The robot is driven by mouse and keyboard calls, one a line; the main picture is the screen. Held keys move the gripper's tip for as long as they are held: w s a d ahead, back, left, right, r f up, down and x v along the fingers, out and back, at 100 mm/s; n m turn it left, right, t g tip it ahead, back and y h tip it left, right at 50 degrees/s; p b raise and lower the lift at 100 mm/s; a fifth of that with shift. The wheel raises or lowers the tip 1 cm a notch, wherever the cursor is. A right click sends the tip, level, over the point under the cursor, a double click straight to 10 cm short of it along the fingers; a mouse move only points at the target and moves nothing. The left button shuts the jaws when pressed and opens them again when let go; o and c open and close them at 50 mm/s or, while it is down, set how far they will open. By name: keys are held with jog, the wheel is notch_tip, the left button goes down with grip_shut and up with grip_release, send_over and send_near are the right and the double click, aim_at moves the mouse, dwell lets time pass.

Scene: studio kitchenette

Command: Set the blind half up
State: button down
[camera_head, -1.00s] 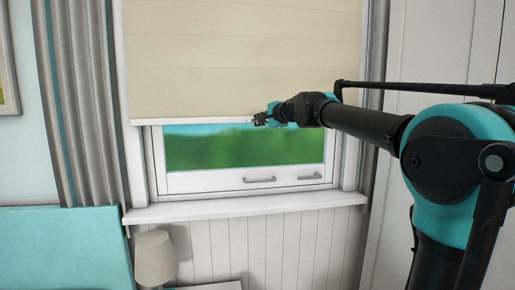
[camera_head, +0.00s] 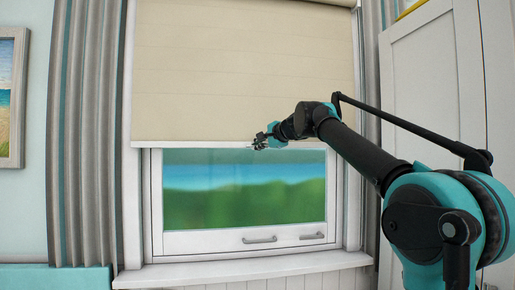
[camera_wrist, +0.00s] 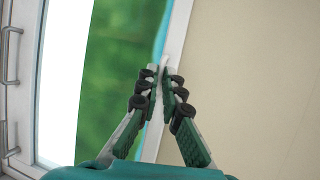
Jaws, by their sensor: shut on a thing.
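The beige roller blind (camera_head: 240,70) covers the upper part of the window, and its white bottom bar (camera_head: 190,144) hangs level across the glass. My gripper (camera_head: 258,142) is at the bottom bar, right of its middle. In the wrist view, my gripper (camera_wrist: 162,72) is shut on the bottom bar (camera_wrist: 180,40), with the blind cloth (camera_wrist: 255,80) to the right and green scenery through the glass to the left. The fingers partly hide the bar. The blind's top edge is near the top of the head view.
The window frame (camera_head: 200,243) has two handles low on it. A white sill (camera_head: 240,270) juts out below. Grey curtains (camera_head: 85,130) hang at the left, and a white cupboard (camera_head: 425,90) stands at the right close to my arm. Free air lies before the window.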

jog(key=c, duration=1.7)
grip_release()
jog(key=v, duration=1.2)
